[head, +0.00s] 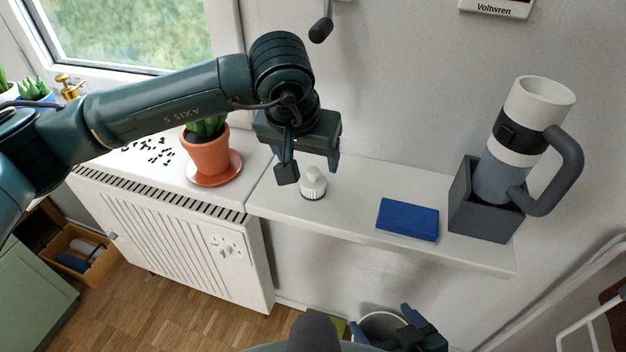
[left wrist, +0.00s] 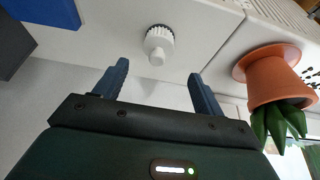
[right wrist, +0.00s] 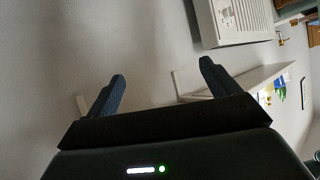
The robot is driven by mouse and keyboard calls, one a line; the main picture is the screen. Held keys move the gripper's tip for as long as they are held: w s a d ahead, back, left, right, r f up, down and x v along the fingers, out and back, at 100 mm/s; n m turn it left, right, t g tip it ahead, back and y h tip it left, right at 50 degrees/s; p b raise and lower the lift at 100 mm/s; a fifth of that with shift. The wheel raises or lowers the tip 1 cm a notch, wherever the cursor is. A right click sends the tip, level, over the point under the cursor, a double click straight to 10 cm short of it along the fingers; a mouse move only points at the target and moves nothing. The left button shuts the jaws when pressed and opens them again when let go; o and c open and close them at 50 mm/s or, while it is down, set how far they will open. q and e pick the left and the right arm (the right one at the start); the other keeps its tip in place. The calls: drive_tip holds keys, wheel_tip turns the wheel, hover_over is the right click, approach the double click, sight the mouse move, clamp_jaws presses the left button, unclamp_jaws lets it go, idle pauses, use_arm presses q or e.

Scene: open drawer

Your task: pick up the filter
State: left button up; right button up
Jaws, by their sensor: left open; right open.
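The filter (head: 313,184) is a small white piece with a ribbed, dark-edged base and a narrower top. It stands upright on the white shelf (head: 345,223). It also shows in the left wrist view (left wrist: 158,44), just beyond the fingertips and roughly centred between them. My left gripper (head: 311,168) is open, pointing down above the filter, with one finger on either side in the picture; no contact is visible. My right gripper (head: 383,324) is open and empty, low down below the shelf. The right wrist view shows its fingers (right wrist: 162,70) with nothing between them.
A potted plant (head: 208,152) on a saucer stands left of the filter. A blue block (head: 408,219) lies to the right, then a grey box (head: 472,215) holding a large handled mug (head: 505,150). A radiator cabinet (head: 170,240) stands left. Clear shelf separates filter and block.

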sight(312, 171)
use_arm(q)
drive_tip(key=shift+p+x, duration=0.75)
drive_tip(key=shift+x, duration=2.35)
drive_tip(key=shift+s+d, duration=0.15)
drive_tip(key=shift+d, duration=0.05)
drive_tip(key=shift+c, duration=0.3)
drive_tip(key=c, duration=1)
